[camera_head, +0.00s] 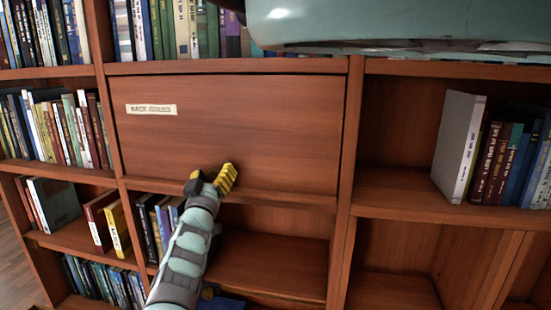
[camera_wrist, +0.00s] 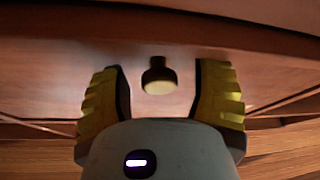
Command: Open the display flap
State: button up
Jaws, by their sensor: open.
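The display flap (camera_head: 250,125) is a closed reddish wooden panel in the bookcase, with a small pale label (camera_head: 151,109) at its upper left. My gripper (camera_head: 209,178) is at the flap's lower edge, a little left of its middle. In the wrist view my gripper (camera_wrist: 162,92) has its two yellow-ridged fingers apart. A small round knob (camera_wrist: 158,75), dark with a pale end, sticks out from the flap (camera_wrist: 220,62) between the fingers. A gap shows on both sides of the knob. In the head view the knob is hidden by my gripper.
Books (camera_head: 62,130) fill shelves to the left, and more books (camera_head: 500,160) stand at the right. Below the flap is an open shelf (camera_head: 270,262) with a few books at its left (camera_head: 160,225). The compartment at lower right (camera_head: 395,245) is empty.

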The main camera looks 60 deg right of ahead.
grip_shut()
dwell(0.4)
